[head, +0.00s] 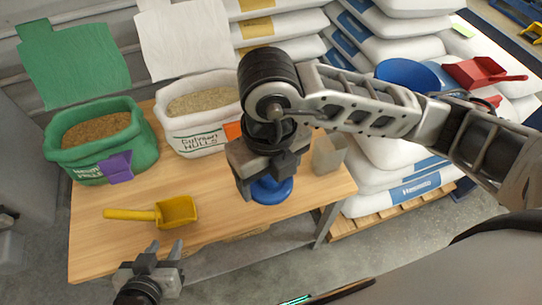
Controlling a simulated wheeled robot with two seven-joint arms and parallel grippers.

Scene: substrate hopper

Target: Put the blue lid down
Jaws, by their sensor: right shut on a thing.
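The blue lid (271,193) is a round blue piece directly below my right gripper (264,177), near the table's front right part. My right gripper points down and is shut on the lid, hiding its upper part. I cannot tell whether the lid touches the table or hangs just above it. My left gripper (165,249) is at the table's front edge, with its two fingers apart and nothing between them.

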